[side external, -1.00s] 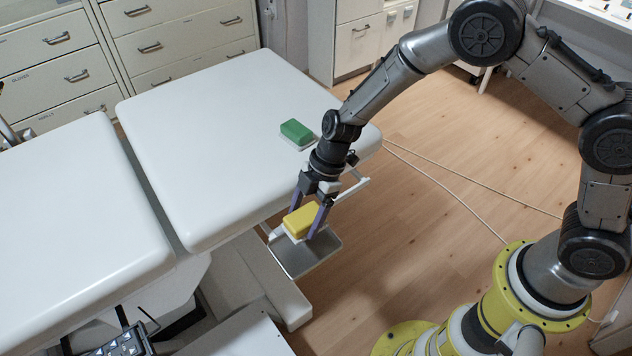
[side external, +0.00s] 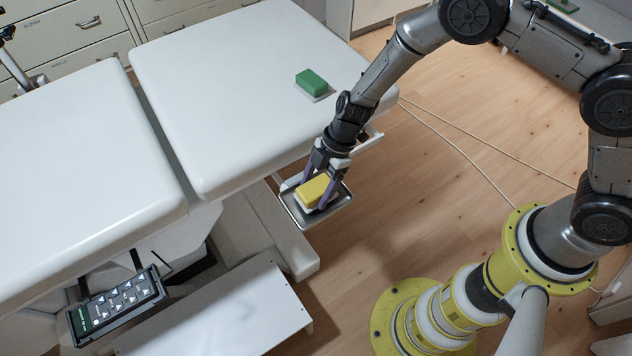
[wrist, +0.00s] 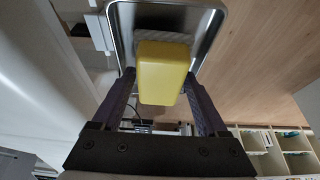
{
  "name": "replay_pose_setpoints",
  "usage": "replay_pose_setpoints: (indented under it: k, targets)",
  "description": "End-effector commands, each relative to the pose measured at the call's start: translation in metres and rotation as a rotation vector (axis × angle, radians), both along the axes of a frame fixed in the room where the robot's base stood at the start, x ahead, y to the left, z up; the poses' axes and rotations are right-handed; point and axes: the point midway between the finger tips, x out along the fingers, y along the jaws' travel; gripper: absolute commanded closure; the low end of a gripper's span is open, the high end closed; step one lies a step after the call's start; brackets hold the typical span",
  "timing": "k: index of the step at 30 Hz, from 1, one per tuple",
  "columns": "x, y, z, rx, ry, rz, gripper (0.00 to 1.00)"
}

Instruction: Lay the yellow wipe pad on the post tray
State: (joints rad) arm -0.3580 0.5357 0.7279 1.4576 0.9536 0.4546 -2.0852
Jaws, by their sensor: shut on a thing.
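The yellow wipe pad (side external: 314,190), a yellow block with a pale underside, is held between the two fingers of my gripper (side external: 315,194). In the wrist view the pad (wrist: 163,72) fills the space between the fingers. The post tray (side external: 335,207), a shallow metal tray with a raised rim, sticks out beside the couch's near edge. The pad is within the tray's outline and looks low over its floor. I cannot tell whether it touches. The tray (wrist: 209,45) shows behind the pad in the wrist view, partly hidden by it.
A green block (side external: 311,82) on a pale base lies on the white couch top (side external: 220,95), beyond my gripper. A keypad (side external: 117,305) is at the lower left. A thin cable (side external: 450,150) runs over the wooden floor.

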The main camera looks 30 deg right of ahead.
Motion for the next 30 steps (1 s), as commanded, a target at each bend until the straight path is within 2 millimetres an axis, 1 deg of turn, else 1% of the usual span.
replay_pose_setpoints:
  k: [14,26,27,30]
  targets:
    - [0.0002,0.0,-0.0014,0.0,-0.001,0.0,0.78]
    - [0.0,-0.0001,-0.0084,0.0,0.0,-0.001,0.78]
    - [0.0002,-0.0001,-0.0079,0.0,0.0,0.0,0.17]
    - [0.0002,-0.0001,-0.0079,0.0,0.0,0.0,0.0]
